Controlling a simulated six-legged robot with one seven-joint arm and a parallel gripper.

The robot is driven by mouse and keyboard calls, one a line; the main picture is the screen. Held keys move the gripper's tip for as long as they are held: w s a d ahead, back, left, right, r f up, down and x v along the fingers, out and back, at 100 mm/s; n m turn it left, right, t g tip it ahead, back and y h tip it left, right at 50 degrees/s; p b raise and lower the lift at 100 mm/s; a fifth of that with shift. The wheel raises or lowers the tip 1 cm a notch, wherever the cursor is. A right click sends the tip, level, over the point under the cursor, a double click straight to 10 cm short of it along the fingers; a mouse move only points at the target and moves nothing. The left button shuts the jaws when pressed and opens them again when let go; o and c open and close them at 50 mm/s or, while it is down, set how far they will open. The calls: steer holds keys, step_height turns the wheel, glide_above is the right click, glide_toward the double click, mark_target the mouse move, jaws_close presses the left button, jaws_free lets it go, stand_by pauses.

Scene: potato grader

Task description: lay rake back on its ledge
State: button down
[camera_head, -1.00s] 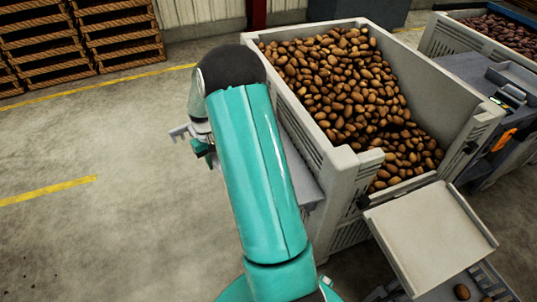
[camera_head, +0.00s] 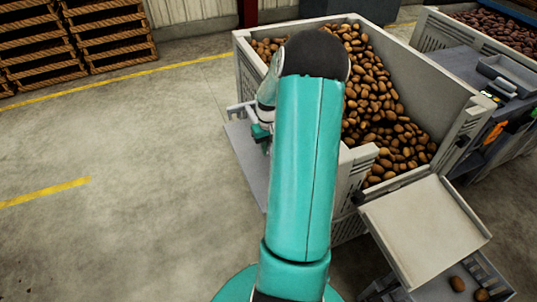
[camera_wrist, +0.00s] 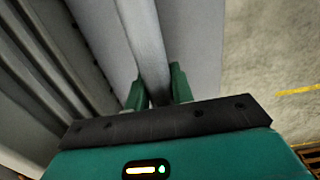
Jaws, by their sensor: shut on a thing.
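My gripper (camera_wrist: 157,86) is shut on the grey bar-like handle of the rake (camera_wrist: 146,40), with a green finger on each side of it. In the head view my gripper (camera_head: 260,132) is partly hidden by my arm, at the left side of the potato crate. A pale end of the rake (camera_head: 238,108) seems to show just beyond it. The ledge (camera_head: 245,165) is a flat grey plate along the crate's left side, partly behind my arm. In the wrist view the ledge (camera_wrist: 195,35) lies behind the rake. I cannot tell whether the rake touches it.
The grey crate (camera_head: 243,62) full of potatoes stands right of the ledge. A pale tilted tray (camera_head: 425,230) stands at the lower right, with a few potatoes below it. Stacked wooden pallets (camera_head: 110,30) stand at the back left. The concrete floor on the left is clear.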

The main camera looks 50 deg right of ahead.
steer(key=shift+w+f, duration=0.1)
steer(key=shift+f, duration=1.9)
steer(key=c, duration=1.2)
jaws_free()
steer(key=shift+r, duration=0.1)
